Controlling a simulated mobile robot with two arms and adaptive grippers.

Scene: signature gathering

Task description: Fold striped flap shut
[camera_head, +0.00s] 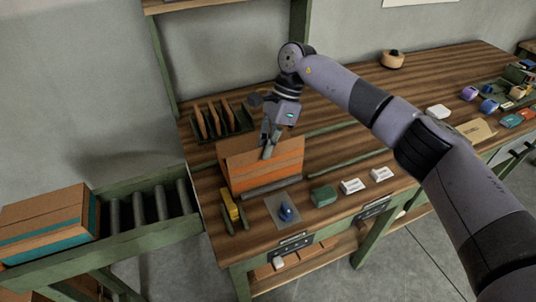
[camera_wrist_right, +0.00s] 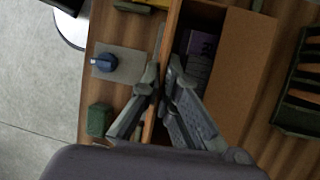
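The orange-brown carton (camera_head: 268,178) stands on the wooden bench, its front showing orange bands. A plain brown flap (camera_head: 238,152) rises at its back; in the wrist view this flap (camera_wrist_right: 245,65) spreads outward and the carton is open, with purple and grey items (camera_wrist_right: 200,50) inside. My right gripper (camera_head: 268,148) points down at the carton's top. In the wrist view its fingertips (camera_wrist_right: 161,73) are close together, one on either side of a thin upright panel edge at the near side. Whether they pinch it is unclear. I cannot identify stripes on that panel. My left gripper is out of view.
A blue-knobbed stamp (camera_head: 287,212) on a grey pad, a green box (camera_head: 324,196) and white boxes (camera_head: 352,186) lie before the carton. A yellow item (camera_head: 230,205) is at its left. A slotted rack (camera_head: 221,121) stands behind. Another carton (camera_head: 48,222) sits on rollers at left.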

